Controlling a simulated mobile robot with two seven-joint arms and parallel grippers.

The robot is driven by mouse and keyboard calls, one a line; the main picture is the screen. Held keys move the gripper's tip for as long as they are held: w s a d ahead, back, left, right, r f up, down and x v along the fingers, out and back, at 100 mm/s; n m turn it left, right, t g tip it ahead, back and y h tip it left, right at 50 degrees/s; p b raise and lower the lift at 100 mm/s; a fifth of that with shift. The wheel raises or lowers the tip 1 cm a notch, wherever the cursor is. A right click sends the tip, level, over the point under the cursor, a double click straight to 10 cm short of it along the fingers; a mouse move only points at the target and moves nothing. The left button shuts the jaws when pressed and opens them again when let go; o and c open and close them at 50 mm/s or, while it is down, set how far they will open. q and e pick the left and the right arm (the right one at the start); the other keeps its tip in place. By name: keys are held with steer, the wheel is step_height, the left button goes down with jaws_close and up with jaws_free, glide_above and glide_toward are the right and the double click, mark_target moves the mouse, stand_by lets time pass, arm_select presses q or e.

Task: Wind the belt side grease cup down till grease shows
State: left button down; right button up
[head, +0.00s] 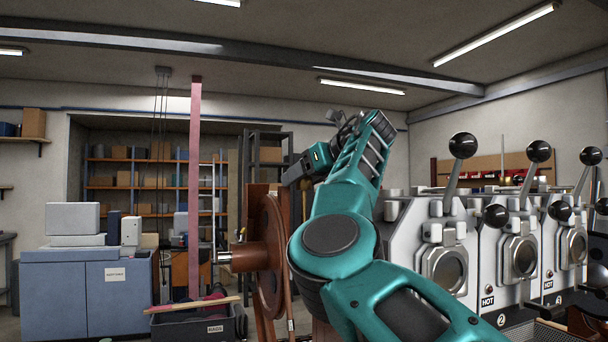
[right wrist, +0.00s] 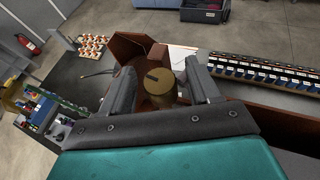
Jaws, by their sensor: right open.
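A round brass cup cap (right wrist: 158,84) with a dark mark on its top shows in the right wrist view. It appears to be the grease cup, on a red-brown housing (right wrist: 134,48). My right gripper (right wrist: 160,73) is open, with one finger on each side of the cap; gaps show, and I cannot tell whether either finger touches it. No grease is visible around the cap. In the head view my teal right arm reaches up and bends left, its gripper (head: 298,169) above the red-brown wheel (head: 270,258). The cup is not clearly visible there. My left gripper is not in view.
A red belt (head: 195,190) rises vertically left of the wheel, near a shaft end (head: 225,258). A rags bin (head: 205,325) stands below. Roaster units with black-knobbed levers (head: 463,145) stand at right. A sample rack (right wrist: 262,72) shows in the wrist view.

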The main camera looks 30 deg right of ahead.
steer(key=c, duration=1)
steer(key=shift+o, duration=0.2)
steer(key=shift+m+h+b, duration=0.3)
steer(key=shift+h, duration=0.1)
